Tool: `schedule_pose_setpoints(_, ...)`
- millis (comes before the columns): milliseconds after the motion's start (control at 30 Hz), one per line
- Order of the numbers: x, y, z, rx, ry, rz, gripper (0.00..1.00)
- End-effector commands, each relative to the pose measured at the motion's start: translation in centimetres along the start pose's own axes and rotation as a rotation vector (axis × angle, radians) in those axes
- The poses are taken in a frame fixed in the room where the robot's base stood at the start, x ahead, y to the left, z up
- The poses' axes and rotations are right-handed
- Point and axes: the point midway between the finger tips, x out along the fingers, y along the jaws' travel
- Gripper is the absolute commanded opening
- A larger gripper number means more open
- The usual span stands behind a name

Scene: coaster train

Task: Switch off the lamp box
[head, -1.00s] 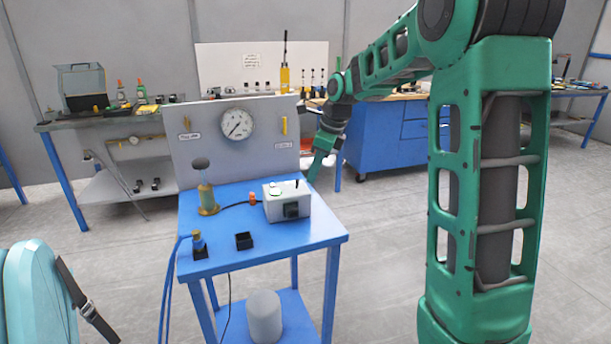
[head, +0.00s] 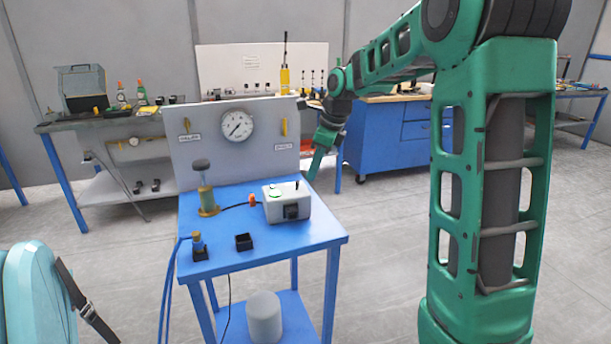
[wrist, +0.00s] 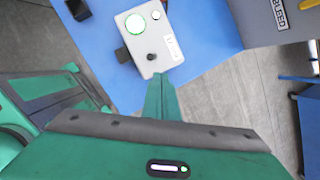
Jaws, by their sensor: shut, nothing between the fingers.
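The lamp box (head: 288,207) is a pale grey-white box on the blue table. It also shows in the wrist view (wrist: 139,40). Its top has a large round lamp (wrist: 136,23), white with a bright green rim, a smaller white disc (wrist: 156,15), a black knob or switch (wrist: 151,57) and a white label. Which way the switch is set I cannot tell. My gripper (wrist: 160,78) is shut and empty, its green fingers pointing at the box's edge close to the switch. In the head view my gripper (head: 313,176) is at the box's back right corner; contact is unclear.
Open floor lies to the right.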

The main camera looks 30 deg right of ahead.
Motion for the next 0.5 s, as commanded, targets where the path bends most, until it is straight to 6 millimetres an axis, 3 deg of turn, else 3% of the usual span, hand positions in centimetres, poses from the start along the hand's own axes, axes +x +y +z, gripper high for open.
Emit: schedule_pose_setpoints(500, -0.19, -0.13, -0.57, 0.000, 0.000, 0.000, 0.00)
